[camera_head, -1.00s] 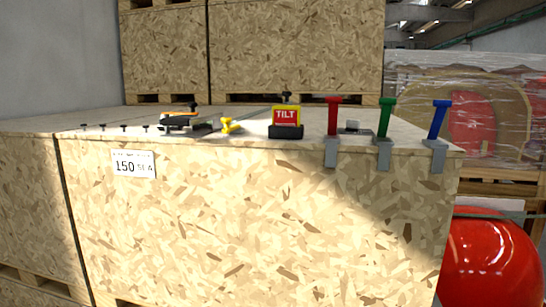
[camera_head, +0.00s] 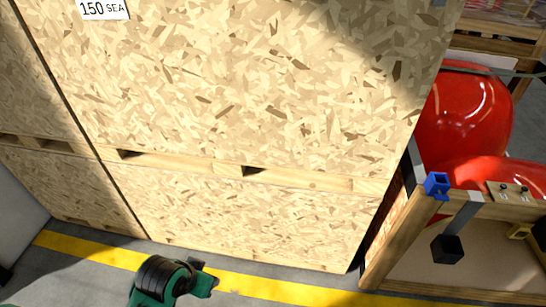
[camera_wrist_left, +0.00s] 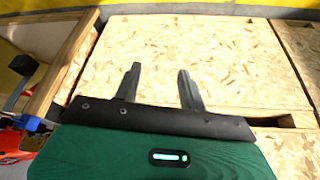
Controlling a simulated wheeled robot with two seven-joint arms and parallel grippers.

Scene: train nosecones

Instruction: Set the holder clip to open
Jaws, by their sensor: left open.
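Holder clip: I cannot tell for sure which part it is. A blue clip-like fitting (camera_head: 437,184) sits on the corner of a wooden frame at the right of the head view. It also shows at the left edge of the wrist view (camera_wrist_left: 32,123). A black block (camera_head: 447,248) on a grey strap hangs beside it, and a yellow fitting (camera_head: 519,232) is farther right. My left gripper (camera_wrist_left: 158,72) is open and empty, its two grey fingers apart, with board crates behind them. A green and black part of my arm shows low in the head view. My right gripper is out of view.
A large board crate (camera_head: 250,80) fills the middle of the head view. Red nosecones (camera_head: 462,115) stand behind the wooden frame (camera_head: 400,240) at the right. A yellow line (camera_head: 245,283) runs along the grey floor before the crate.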

